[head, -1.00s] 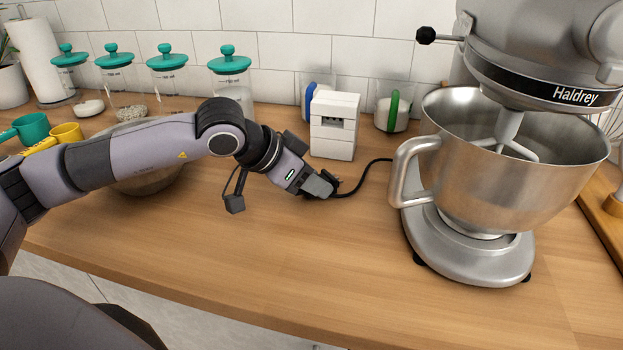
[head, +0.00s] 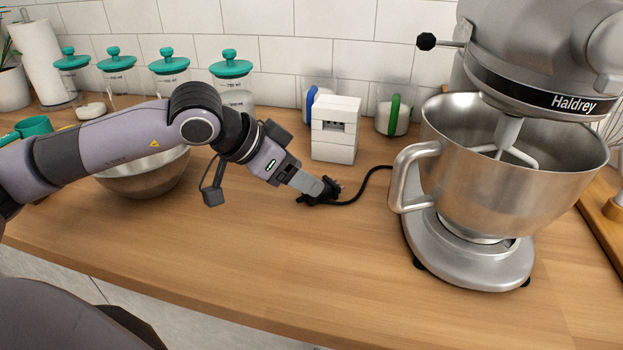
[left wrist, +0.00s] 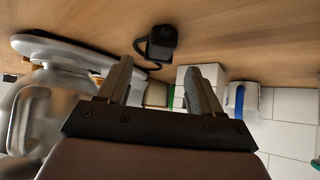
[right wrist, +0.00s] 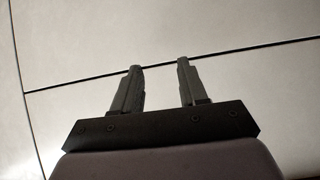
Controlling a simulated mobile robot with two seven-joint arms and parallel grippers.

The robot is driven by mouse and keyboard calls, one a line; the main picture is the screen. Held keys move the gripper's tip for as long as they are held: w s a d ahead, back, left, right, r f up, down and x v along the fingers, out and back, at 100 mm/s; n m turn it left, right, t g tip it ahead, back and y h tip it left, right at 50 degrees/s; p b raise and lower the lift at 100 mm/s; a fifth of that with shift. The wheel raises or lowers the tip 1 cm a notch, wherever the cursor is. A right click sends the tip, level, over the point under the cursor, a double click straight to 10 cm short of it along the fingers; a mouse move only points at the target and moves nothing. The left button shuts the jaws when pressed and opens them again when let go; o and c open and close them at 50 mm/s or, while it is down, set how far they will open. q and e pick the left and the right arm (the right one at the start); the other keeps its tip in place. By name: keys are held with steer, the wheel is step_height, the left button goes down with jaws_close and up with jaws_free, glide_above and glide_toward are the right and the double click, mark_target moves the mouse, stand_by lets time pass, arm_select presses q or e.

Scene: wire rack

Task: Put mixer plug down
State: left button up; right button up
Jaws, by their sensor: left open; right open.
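The black mixer plug (head: 325,193) lies on the wooden counter, with its cord running right to the stand mixer (head: 470,250). My left gripper (head: 318,187) is open just beside the plug, partly in front of it in the head view. In the left wrist view the plug (left wrist: 162,42) shows beyond the open fingertips (left wrist: 162,75), with nothing between the fingers. My right gripper (right wrist: 157,68) is open and empty, facing pale panels away from the plug.
A white outlet block (head: 335,130) stands behind the plug. A metal bowl (head: 145,175) stands behind my left arm. Jars with teal lids (head: 230,70) line the wall. The front middle of the counter (head: 290,260) is clear.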

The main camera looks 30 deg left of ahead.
arm_select(q)
steer(key=v, duration=0.8)
stand_by(0.4)
